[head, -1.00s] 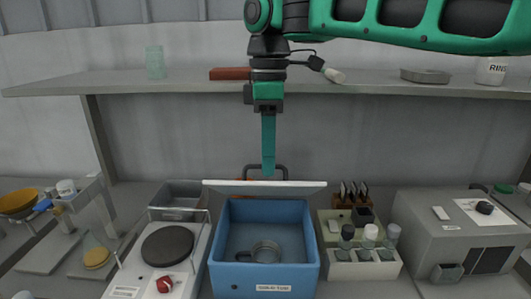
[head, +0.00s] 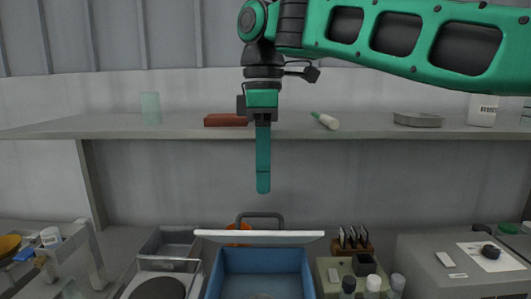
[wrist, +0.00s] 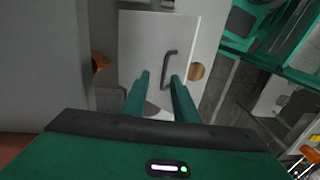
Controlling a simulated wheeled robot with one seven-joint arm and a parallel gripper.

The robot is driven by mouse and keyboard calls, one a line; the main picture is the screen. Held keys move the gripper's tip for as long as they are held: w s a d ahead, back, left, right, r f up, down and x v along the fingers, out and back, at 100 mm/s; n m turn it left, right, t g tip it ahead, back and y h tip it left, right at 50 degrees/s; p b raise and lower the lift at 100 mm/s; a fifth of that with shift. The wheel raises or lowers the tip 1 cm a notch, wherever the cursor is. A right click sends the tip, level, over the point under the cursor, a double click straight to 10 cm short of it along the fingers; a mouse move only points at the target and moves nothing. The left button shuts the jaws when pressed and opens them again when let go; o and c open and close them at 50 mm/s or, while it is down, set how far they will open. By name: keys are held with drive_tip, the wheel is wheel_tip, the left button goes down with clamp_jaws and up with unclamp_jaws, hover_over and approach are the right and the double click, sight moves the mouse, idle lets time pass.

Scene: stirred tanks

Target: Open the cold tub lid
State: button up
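The cold tub (head: 262,262) is a blue box at the bottom middle of the head view, cut off by the frame's lower edge. Its white lid (head: 222,237) is raised at the back, seen nearly edge-on, and the tub's inside shows. The lid's grey bar handle (head: 260,214) stands up behind the lid edge. In the wrist view the lid (wrist: 145,40) is a pale panel with the dark handle (wrist: 170,68). My gripper (head: 263,190) points down above the handle, apart from it. In the wrist view its two teal fingers (wrist: 160,80) are spread and empty.
A hotplate (head: 158,288) is left of the tub. A vial rack (head: 335,268) and a grey machine (head: 440,262) are right.

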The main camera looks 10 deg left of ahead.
drive_tip(key=shift+w+r, duration=0.15)
drive_tip(key=shift+r, duration=1.05)
drive_tip(key=shift+w+r, duration=0.1)
drive_tip(key=shift+r, duration=1.05)
drive_tip(key=shift+c, duration=0.2)
